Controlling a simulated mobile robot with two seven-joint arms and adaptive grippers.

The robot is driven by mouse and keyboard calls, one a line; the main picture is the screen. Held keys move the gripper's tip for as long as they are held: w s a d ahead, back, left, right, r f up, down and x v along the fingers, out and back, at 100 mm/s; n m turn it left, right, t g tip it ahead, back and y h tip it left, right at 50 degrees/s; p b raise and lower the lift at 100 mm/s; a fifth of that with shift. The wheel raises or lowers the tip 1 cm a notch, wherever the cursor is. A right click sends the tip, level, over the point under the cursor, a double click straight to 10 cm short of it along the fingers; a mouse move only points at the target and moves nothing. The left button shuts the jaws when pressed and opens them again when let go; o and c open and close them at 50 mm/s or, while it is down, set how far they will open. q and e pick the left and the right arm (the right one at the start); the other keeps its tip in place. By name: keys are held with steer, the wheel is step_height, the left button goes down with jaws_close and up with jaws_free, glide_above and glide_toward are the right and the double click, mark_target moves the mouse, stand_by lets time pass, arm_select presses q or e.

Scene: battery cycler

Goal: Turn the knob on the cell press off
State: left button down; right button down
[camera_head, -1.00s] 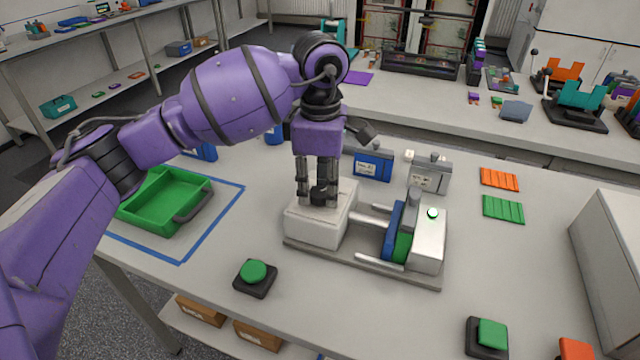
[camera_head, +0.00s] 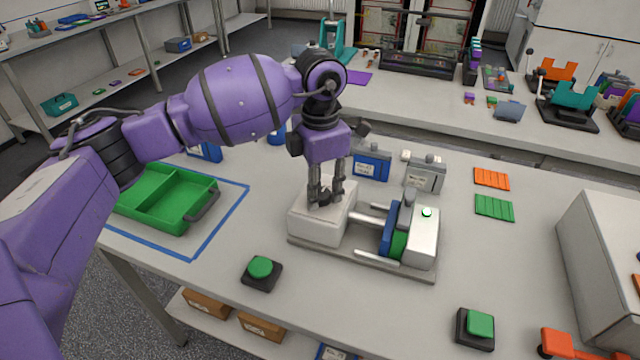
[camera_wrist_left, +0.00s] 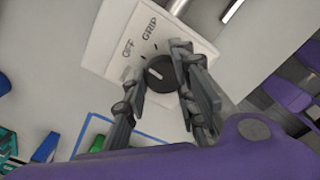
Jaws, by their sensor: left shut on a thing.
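The cell press stands on the table in the head view, with a white block (camera_head: 310,229) at its left end. The black knob (camera_wrist_left: 160,71) is on this block's top face, beside the printed words OFF and GRIP. My left gripper (camera_head: 326,192) is over the block, with its fingers on either side of the knob and shut on it. In the left wrist view the fingers partly cover the knob, and its exact setting is hard to read. My right gripper is not in view.
A green tray (camera_head: 151,207) lies left of the press inside blue tape. Green push buttons stand in front (camera_head: 261,268) and at front right (camera_head: 479,325). Blue (camera_head: 371,166) and grey (camera_head: 424,176) cells stand behind the press. A grey box (camera_head: 606,262) is at right.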

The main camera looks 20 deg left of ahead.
arm_select(q)
steer(key=shift+w+a+r+n, duration=0.25)
steer(key=shift+r+n, duration=0.15)
steer(key=shift+n, duration=0.2)
steer(key=c, duration=1.6)
jaws_free()
steer(key=shift+a+f, duration=0.1)
steer(key=shift+f, duration=0.1)
steer(key=shift+s+f, duration=0.15)
step_height(320, 180, up, 12)
steer(key=shift+r, duration=0.1)
